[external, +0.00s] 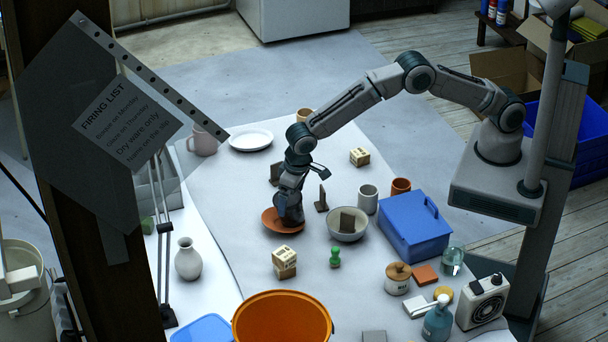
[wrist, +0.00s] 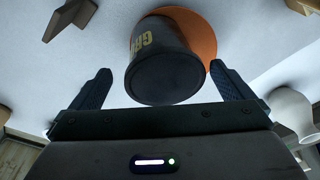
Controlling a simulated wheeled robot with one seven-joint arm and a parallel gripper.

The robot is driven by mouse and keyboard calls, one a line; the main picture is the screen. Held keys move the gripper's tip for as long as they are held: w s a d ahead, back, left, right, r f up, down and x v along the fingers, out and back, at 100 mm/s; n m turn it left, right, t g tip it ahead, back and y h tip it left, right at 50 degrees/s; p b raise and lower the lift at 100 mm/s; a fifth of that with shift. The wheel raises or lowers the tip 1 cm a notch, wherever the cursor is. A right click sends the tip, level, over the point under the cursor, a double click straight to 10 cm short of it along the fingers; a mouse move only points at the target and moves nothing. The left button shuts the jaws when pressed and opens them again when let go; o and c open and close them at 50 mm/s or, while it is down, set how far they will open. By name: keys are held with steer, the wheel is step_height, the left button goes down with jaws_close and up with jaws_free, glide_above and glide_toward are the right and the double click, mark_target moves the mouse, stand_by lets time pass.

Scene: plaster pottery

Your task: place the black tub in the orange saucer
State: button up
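The black tub (wrist: 150,62), with yellow lettering on its side, shows in the wrist view with its dark round end towards me. The orange saucer (wrist: 197,32) shows behind it, and the tub appears to stand in it; the contact is hidden. My gripper (wrist: 160,72) is open, with one finger on each side of the tub and visible gaps between. In the external view, my gripper (external: 290,204) points down at the orange saucer (external: 270,223) on the table; there the tub is hard to tell apart from the gripper.
A pale bowl (external: 346,236) holding a brown block stands right of the saucer. Brown upright pieces (external: 321,201) are close by. Stacked blocks (external: 284,262), a green pawn (external: 335,256) and a large orange bucket (external: 282,328) are nearer the camera. A blue box (external: 413,228) stands at right.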

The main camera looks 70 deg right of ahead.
steer(key=shift+r+p, duration=0.65)
steer(key=shift+r, duration=0.05)
step_height(320, 180, up, 11)
steer(key=s+b, duration=0.2)
steer(key=shift+r, duration=0.15)
steer(key=shift+w, duration=0.1)
